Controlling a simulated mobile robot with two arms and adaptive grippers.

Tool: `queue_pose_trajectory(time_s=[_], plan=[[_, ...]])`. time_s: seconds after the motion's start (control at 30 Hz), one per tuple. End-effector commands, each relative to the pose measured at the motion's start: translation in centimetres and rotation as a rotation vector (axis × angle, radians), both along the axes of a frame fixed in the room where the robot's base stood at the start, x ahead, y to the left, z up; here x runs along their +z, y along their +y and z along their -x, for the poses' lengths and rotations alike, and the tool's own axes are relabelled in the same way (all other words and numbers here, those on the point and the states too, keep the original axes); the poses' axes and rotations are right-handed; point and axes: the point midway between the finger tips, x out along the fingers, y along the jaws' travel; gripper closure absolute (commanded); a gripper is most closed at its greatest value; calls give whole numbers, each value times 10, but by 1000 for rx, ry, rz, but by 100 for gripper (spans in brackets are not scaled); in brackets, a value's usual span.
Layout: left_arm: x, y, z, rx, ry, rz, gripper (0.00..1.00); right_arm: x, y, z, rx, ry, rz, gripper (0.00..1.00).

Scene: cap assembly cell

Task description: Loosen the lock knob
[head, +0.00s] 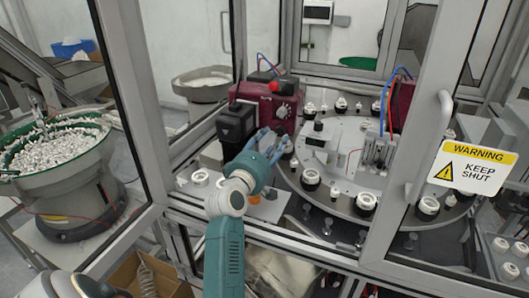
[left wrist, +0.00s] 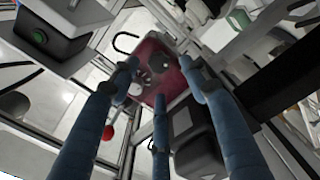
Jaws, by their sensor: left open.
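The maroon unit (head: 256,95) stands behind the glass-and-frame opening, left of the round table. On its front is a small round pale knob (head: 283,111), which I take to be the lock knob; a red ball handle (head: 274,87) is just above it. My left gripper (head: 272,143) is open, below and in front of the unit, with its blue fingers spread. In the left wrist view, the fingers (left wrist: 160,78) frame the maroon face (left wrist: 150,80) and its pale knob (left wrist: 136,89). I see no finger closed on the knob. My right gripper is out of view.
The round table (head: 372,213) with several dark holders and white caps lies to the right. A black box (head: 237,123) adjoins the maroon unit on the left. Metal frame posts and an open door with a warning sign (head: 472,167) border the opening.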

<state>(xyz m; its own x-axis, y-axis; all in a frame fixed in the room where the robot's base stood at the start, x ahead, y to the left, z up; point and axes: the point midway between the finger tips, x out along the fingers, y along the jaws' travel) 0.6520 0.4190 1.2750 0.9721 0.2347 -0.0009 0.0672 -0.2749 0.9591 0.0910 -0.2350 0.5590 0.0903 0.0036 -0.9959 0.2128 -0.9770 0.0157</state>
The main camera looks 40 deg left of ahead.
Motion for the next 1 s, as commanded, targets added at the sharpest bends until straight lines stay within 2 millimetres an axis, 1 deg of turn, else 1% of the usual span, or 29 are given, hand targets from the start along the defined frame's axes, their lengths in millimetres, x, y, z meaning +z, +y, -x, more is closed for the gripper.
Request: queue_pose_trajectory(time_s=[0.03,0.2,0.3,0.4,0.53,1.0], plan=[[-1,-3,12,1,2,-1,54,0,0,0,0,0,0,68],[0,-10,45,0,1,-1,54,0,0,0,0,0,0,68],[-1,-14,58,1,2,-1,54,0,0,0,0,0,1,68],[0,-16,66,1,2,0,54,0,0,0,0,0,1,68],[0,-17,70,-1,1,1,54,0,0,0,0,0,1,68],[0,-17,70,0,0,0,54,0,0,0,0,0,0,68]])
